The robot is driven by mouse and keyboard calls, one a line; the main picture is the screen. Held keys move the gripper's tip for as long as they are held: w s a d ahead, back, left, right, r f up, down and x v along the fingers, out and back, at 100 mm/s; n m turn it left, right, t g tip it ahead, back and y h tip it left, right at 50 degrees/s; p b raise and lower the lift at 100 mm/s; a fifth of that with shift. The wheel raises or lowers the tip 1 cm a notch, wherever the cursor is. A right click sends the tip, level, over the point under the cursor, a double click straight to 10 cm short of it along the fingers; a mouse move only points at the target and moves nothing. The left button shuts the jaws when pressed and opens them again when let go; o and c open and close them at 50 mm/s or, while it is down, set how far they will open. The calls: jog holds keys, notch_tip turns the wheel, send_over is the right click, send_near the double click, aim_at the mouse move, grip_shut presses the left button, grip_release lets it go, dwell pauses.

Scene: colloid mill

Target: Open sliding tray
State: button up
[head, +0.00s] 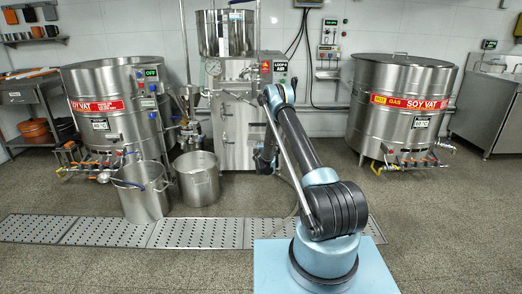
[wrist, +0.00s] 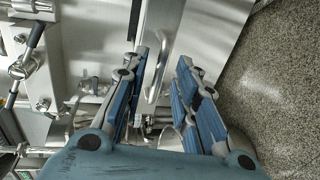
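The steel mill cabinet (head: 237,130) stands at the back centre in the head view, with a hopper (head: 226,33) on top. My gripper (head: 264,160) is at its lower right front, partly hidden by my arm. In the wrist view my gripper (wrist: 165,62) is open, with blue-padded fingers apart. A curved silver bar handle (wrist: 155,70) on a flat metal panel (wrist: 190,30) lies between the fingers in the picture. No grip on it shows, and I cannot tell whether the fingers touch it. I cannot make out for certain which part is the sliding tray.
Soy vats stand at left (head: 115,110) and right (head: 398,110), with valves low down. Two open steel pots (head: 141,192) (head: 197,180) stand left of the mill. A floor drain grate (head: 190,233) crosses the front. Floor right of the mill is clear.

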jog(key=v, duration=0.6)
jog(key=shift+s, duration=0.2)
jog(key=shift+d, duration=0.1)
jog(key=s+d+r+m+g+h, duration=0.1)
jog(key=s+d+r+m+g, duration=0.2)
jog(key=r, duration=0.6)
jog(key=s+d+r+m+h, duration=0.1)
jog(key=s+d+r+m, duration=0.15)
jog(key=d+r, duration=0.5)
jog(key=s+d+r+m+g, duration=0.2)
jog(key=s+r, duration=0.5)
jog(key=s, duration=0.2)
jog(key=s+d+r+m+g, duration=0.1)
jog(key=s+d+r+m, duration=0.2)
jog(key=s+r, duration=0.5)
jog(key=s+d+m+g, duration=0.2)
jog(key=s+m+g, duration=0.2)
jog(key=s, duration=2.2)
jog(key=s+a+f+m+g+y, duration=0.1)
jog(key=s+f, duration=0.3)
jog(key=s, duration=0.8)
jog(key=s+f+m+g+y, duration=0.1)
jog(key=s+f+m+g, duration=0.1)
jog(key=s, duration=1)
jog(key=shift+a+f, duration=0.35)
jog(key=shift+f, duration=0.55)
